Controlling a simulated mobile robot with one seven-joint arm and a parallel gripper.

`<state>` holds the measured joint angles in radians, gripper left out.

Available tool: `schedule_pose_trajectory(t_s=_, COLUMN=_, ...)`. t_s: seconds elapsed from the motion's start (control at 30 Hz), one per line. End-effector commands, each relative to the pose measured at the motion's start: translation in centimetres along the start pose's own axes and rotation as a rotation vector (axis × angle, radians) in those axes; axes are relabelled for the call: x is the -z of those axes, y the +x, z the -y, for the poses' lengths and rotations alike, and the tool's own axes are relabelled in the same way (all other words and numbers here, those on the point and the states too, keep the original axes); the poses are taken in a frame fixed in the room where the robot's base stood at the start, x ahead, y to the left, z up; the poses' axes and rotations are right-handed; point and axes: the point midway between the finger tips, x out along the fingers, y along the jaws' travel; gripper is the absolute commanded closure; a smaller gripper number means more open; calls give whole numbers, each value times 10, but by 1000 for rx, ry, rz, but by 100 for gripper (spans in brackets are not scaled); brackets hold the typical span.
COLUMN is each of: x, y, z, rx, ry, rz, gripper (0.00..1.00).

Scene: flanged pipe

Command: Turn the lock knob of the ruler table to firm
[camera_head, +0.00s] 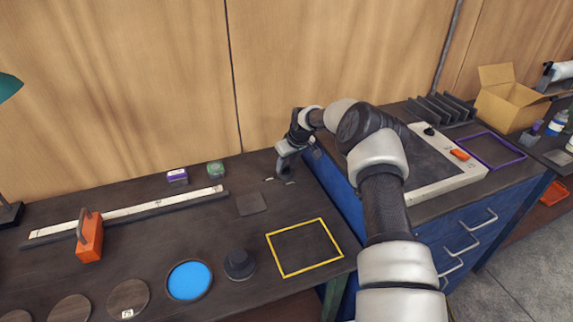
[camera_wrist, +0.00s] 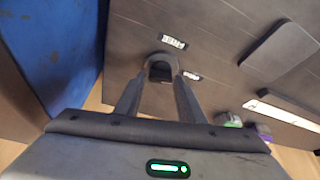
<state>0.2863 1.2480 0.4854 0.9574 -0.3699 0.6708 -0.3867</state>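The ruler table is the dark bench top with a long white ruler (camera_head: 150,207) on a dark rail and an orange block (camera_head: 90,240) at its left part. The ruler also shows in the wrist view (camera_wrist: 283,115). The lock knob (camera_wrist: 162,60), grey and rounded, sits between my fingertips in the wrist view. Two small white labels (camera_wrist: 173,43) (camera_wrist: 192,76) lie beside it, too small to read. My gripper (camera_wrist: 161,78) points down at the bench's back right, its fingers on both sides of the knob with no visible gap. In the head view my gripper (camera_head: 282,174) hides the knob.
A blue cabinet (camera_head: 345,192) stands close on the right of my gripper, with a wooden wall behind. A dark square plate (camera_head: 251,203), a yellow frame (camera_head: 304,246), a black knob-shaped piece (camera_head: 239,264) and a blue disc (camera_head: 188,281) lie nearby. Purple and green small boxes (camera_head: 177,177) (camera_head: 215,168) stand behind.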

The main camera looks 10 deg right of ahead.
Motion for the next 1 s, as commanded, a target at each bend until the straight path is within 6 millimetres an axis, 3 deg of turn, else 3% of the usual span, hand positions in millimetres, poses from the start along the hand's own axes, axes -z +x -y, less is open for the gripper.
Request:
schedule_pose_trajectory(t_s=0.03, x=0, y=0, z=0, rx=0, ry=0, rz=0, gripper=74)
schedule_pose_trajectory(t_s=0.17, x=0, y=0, z=0, rx=0, ry=0, rz=0, gripper=93)
schedule_pose_trajectory(t_s=0.6, x=0, y=2, z=3, rx=-99, ry=234, rz=-1, gripper=93)
schedule_pose_trajectory(t_s=0.9, x=0, y=0, z=2, rx=-100, ry=247, rz=0, gripper=93)
schedule_pose_trajectory(t_s=0.93, x=0, y=0, z=2, rx=-100, ry=247, rz=0, gripper=65)
schedule_pose_trajectory(t_s=1.0, x=0, y=0, z=2, rx=-100, ry=247, rz=0, gripper=53)
